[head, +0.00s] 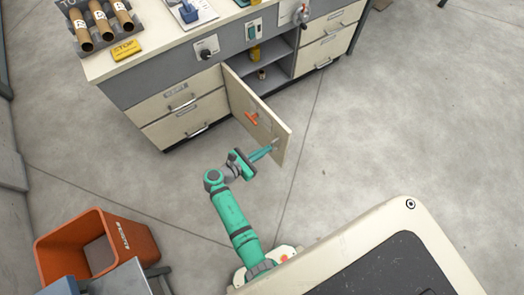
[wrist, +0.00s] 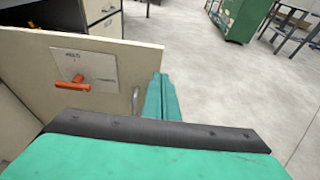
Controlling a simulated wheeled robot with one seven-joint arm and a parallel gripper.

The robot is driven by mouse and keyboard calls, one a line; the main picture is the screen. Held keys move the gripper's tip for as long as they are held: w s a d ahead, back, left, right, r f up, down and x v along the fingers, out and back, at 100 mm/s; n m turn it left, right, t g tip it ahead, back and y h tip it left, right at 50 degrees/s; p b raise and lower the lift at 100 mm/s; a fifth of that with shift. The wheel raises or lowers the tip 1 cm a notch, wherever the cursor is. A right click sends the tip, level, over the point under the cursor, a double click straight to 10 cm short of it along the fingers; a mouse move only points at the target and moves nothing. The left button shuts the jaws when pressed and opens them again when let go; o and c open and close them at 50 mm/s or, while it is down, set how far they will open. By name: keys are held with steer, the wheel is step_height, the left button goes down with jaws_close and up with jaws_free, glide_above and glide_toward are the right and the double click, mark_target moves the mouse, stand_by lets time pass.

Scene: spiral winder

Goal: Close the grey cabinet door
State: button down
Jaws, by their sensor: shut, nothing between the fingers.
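The cabinet door (head: 243,100) is a cream panel standing open, swung out from the grey cabinet (head: 158,80). It carries an orange handle or hook (head: 251,118) on a grey plate, which also shows in the wrist view (wrist: 72,84). A small metal fitting (head: 274,141) sits near the door's free edge. My gripper (head: 266,151) is shut and empty, with its teal fingers close to the door's face near that free edge. In the wrist view the fingers (wrist: 161,98) stand by the door's edge. I cannot tell whether they touch it.
Shelves inside the opening hold a yellow item (head: 254,53) and a small jar (head: 262,74). Cardboard tubes and a yellow stop block (head: 126,49) lie on the countertop. An orange bin (head: 100,240) stands at the lower left. The floor right of the door is clear.

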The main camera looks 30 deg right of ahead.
glide_toward(288, 135)
steer(key=x, duration=0.5)
steer(key=shift+s+f, duration=0.15)
steer(key=shift+f, duration=0.15)
steer(key=shift+d, duration=0.55)
steer(key=shift+w, duration=0.25)
